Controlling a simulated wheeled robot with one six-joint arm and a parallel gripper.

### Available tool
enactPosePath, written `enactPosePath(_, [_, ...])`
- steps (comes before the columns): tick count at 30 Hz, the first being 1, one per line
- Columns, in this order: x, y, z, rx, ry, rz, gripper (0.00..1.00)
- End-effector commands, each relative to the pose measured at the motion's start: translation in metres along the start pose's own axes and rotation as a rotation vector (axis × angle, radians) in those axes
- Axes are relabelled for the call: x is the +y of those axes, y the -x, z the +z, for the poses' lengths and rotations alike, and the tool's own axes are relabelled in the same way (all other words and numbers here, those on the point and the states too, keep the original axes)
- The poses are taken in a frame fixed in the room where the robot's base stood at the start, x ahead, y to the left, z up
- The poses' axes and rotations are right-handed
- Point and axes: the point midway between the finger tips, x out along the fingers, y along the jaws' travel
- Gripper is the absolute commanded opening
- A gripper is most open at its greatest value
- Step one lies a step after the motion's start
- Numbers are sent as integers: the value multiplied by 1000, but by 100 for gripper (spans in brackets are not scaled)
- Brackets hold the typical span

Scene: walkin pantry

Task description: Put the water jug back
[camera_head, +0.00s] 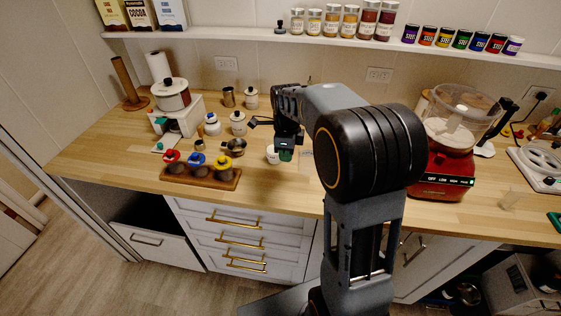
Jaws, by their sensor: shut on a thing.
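My gripper (285,149) points down over the middle of the wooden counter. It is shut on a small dark green thing (286,156), mostly hidden by the jaws; I cannot tell whether this is the water jug or only part of it. A small white cup (271,155) stands just left of the gripper. A pale, see-through shape (307,160) shows just right of it, too faint to name. No other thing here can be clearly told as a water jug.
A wooden rack with red, blue and yellow-topped jars (200,178) lies front left. White lidded canisters (238,123) and a metal pot (234,147) stand left of the gripper. A spice shelf (340,41) runs above.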

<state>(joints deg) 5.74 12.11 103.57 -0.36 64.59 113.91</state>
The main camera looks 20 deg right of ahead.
Motion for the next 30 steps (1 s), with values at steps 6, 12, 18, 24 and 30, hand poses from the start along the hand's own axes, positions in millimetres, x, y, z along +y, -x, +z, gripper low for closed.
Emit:
enactPosePath(6, [-14, -23, 15, 0, 1, 0, 0])
enactPosePath(12, [-18, -29, 19, -1, 0, -2, 0])
enactPosePath(18, [-20, -46, 22, 1, 0, 1, 0])
enactPosePath(24, [-20, -65, 22, -1, 0, -2, 0])
enactPosePath(30, [-20, -65, 22, -1, 0, -3, 0])
